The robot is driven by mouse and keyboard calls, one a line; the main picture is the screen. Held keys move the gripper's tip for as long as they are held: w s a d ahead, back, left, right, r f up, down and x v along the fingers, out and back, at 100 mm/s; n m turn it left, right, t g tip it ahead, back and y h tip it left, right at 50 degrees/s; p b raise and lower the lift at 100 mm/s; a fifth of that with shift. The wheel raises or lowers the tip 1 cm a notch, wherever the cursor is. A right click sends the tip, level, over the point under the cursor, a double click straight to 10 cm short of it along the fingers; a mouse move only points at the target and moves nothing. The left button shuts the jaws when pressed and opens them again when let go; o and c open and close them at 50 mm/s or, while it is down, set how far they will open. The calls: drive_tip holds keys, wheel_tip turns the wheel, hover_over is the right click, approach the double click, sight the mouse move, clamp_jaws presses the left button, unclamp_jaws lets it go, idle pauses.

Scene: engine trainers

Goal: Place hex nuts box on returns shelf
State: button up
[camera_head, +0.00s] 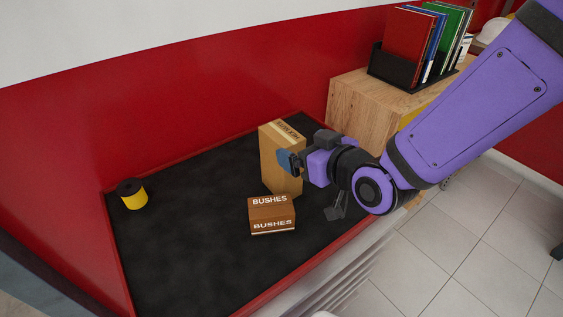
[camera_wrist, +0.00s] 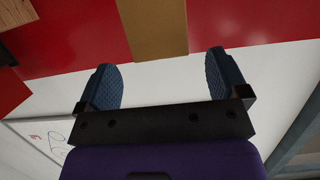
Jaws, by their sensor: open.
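A tall tan cardboard box (camera_head: 280,170) stands upright on the black surface; its top label is upside down and hard to read, but it looks like the hex nuts box. My gripper (camera_head: 287,161) is open in front of the box's upper right part. In the wrist view, the box (camera_wrist: 153,28) shows beyond and between the two blue fingertips (camera_wrist: 163,72), with nothing held. Contact with the box cannot be told. I cannot identify a returns shelf in either view.
A low brown box marked BUSHES (camera_head: 271,214) sits in front of the tall box. A yellow and black cylinder (camera_head: 132,194) stands at the left. A wooden cabinet (camera_head: 350,98) with a black file holder (camera_head: 392,68) stands behind right. The black bench top (camera_head: 185,245) is clear at front left.

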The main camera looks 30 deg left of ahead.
sight(286, 141)
drive_tip(key=shift+f+x, duration=0.1)
drive_tip(key=shift+x, duration=1.55)
drive_tip(key=shift+f+x, duration=0.15)
drive_tip(key=shift+x, duration=1.5)
drive_tip(key=shift+s, duration=0.1)
clamp_jaws()
drive_tip(key=shift+r, duration=0.1)
drive_tip(key=shift+r, duration=0.1)
